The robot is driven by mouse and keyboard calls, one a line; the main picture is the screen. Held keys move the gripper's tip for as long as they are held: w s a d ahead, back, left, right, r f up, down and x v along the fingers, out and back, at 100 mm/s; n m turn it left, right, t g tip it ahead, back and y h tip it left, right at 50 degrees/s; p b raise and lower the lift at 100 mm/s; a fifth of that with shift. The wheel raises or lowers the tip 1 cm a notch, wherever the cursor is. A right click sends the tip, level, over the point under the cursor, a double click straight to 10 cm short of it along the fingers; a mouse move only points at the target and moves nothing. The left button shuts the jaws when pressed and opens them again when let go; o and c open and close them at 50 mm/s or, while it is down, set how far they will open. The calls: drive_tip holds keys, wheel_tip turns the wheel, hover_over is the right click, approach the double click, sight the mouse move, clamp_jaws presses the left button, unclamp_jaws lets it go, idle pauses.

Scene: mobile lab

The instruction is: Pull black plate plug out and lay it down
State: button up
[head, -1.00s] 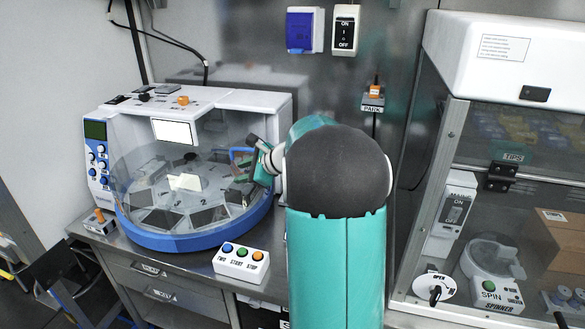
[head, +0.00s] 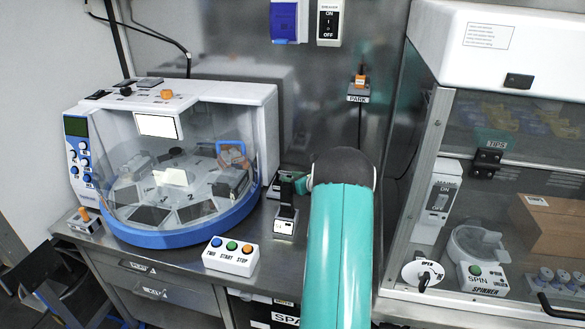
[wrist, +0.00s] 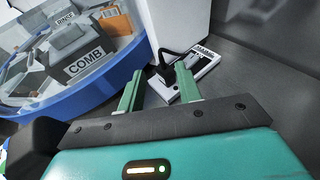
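In the wrist view, a black plug (wrist: 164,73) with a dark cable stands at the end of a small white labelled block (wrist: 200,66), beside the machine's blue rim. My gripper (wrist: 158,71) has its two green fingers apart, with the plug between or just beyond the fingertips. I cannot tell whether either finger touches it. In the head view, my gripper (head: 294,188) is partly hidden by my arm, just right of the round machine. The plug is not clearly separable from dark parts there.
The round machine with a blue rim (head: 190,236) and clear cover stands left. A white three-button box (head: 231,256) sits at the counter's front. A PARK holder (head: 358,94) hangs on the back wall. A glass-fronted cabinet (head: 440,120) stands right. Bare metal counter lies beside the labelled block.

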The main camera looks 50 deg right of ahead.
sight(280, 183)
drive_tip(key=x, duration=0.4)
drive_tip(key=f+x, duration=0.1)
drive_tip(key=x, duration=0.2)
drive_tip(key=shift+w+f, duration=0.15)
drive_tip(key=shift+w, duration=0.05)
clamp_jaws()
drive_tip(key=shift+r, duration=0.5)
drive_tip(key=shift+r, duration=1.55)
